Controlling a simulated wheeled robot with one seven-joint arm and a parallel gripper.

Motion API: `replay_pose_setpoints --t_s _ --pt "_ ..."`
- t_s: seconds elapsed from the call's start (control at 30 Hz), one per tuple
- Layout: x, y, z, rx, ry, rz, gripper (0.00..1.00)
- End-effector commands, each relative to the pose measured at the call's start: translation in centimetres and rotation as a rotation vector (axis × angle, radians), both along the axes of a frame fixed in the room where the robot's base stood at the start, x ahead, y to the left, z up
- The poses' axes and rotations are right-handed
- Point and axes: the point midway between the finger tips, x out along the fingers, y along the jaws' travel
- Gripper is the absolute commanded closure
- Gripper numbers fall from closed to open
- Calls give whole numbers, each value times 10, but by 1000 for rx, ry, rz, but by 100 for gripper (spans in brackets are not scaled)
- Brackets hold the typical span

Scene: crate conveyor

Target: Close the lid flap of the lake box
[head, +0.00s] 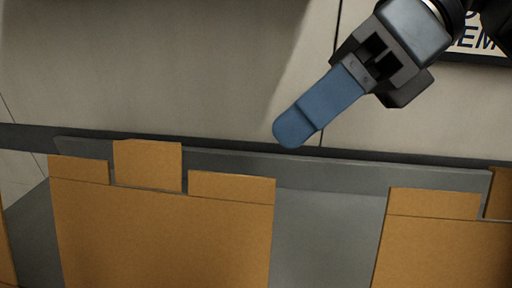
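An orange-brown box (165,240) stands left of centre, cut off by the lower picture edge. A narrow flap (147,165) stands up at its top, between two lower edge pieces. A second box (445,250) of the same colour stands at the right. I see no mark that tells which one is the lake box. My gripper (293,130) is above and between these two boxes, touching neither. Its blue fingers point down and left and seem to overlap in this view, so its opening is unclear.
A grey conveyor (325,230) shows bare between the boxes, with a long grey rail (340,174) behind them. A pale wall (150,65) stands at the back, with part of a lettered sign (480,42) upper right. A sliver of another box (6,255) shows at the left edge.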

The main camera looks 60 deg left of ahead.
Motion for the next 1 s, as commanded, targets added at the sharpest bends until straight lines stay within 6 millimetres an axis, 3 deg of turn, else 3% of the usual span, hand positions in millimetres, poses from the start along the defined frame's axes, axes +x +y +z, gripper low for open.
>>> replay_pose_setpoints --t_s 0.43,0.87,1.0 --pt "-45 14 -40 -1 2 2 70" --pt "-52 17 -48 -1 0 -1 70" --pt "-52 17 -48 -1 0 -1 84"
